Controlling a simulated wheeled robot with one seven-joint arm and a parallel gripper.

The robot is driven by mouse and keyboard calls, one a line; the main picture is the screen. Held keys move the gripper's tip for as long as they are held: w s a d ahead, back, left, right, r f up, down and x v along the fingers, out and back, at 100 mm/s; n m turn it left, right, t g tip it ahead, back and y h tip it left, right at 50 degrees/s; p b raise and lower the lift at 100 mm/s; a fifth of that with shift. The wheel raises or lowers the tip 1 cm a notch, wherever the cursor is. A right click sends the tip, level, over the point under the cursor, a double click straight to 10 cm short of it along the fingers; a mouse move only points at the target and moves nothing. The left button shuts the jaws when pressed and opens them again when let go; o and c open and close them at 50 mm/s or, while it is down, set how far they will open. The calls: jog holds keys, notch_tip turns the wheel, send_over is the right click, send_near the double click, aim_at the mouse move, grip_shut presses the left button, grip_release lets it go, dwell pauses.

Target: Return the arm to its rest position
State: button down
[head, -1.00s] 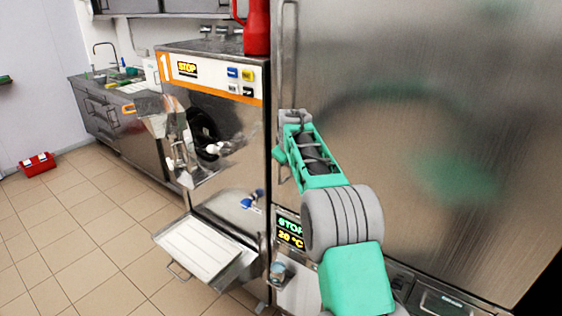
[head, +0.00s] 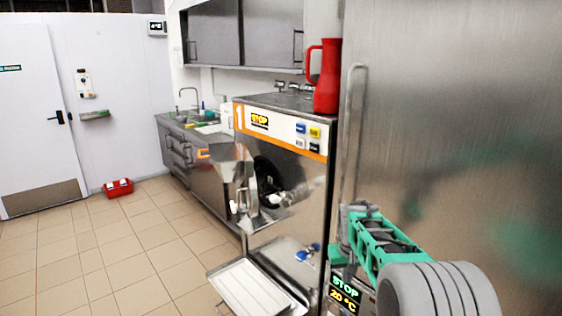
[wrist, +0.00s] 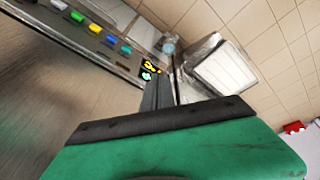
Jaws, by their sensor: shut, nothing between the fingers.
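My green and grey arm (head: 388,245) reaches in from the lower right of the head view. My gripper (head: 343,218) is at its far end, in front of the lower end of the tall steel door's vertical handle (head: 352,130). I cannot tell from this view whether it touches the handle. In the wrist view, the dark fingers of my gripper (wrist: 157,92) are together with nothing between them. A green part of my own arm fills the bottom of that view.
A red jug (head: 326,80) stands on top. A red box (head: 118,188) lies on the floor.

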jog(key=s+a+g, duration=0.1)
jog(key=s+a, duration=0.1)
jog(key=s, duration=1.2)
jog(key=s+a, duration=0.3)
jog(key=s, duration=1.2)
notch_tip(320, 180, up, 6)
jog(key=w+t, duration=0.1)
jog(key=t, duration=0.1)
jog(key=shift+w+a+r+t+y+b, duration=0.2)
jog(key=shift+a+t+y+b, duration=0.1)
jog(key=shift+t+y, duration=0.1)
